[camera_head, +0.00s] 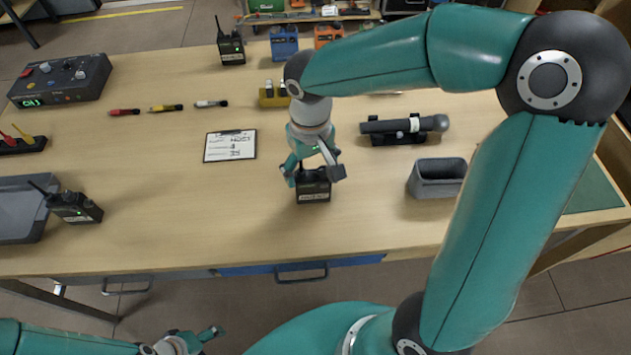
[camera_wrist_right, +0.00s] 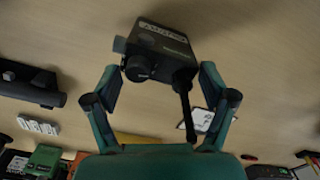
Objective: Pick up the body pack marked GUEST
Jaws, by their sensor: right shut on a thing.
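My right gripper (camera_head: 313,174) is shut on a black body pack (camera_head: 314,190) over the front middle of the table. In the right wrist view the pack (camera_wrist_right: 160,50) sits between the two fingers, with knobs, a stub antenna and a pale label that I cannot read for certain. I cannot tell whether it touches the table. A second black pack (camera_head: 75,207) with an antenna leans at the left, by a grey tray. A third pack (camera_head: 230,46) stands upright at the back. Their labels are too small to read.
A microphone in a black cradle (camera_head: 399,137) and a grey open box (camera_head: 437,178) stand to the right. The grey tray (camera_head: 20,225), a mixer (camera_head: 60,80) and several markers are on the left. The front-left middle is clear.

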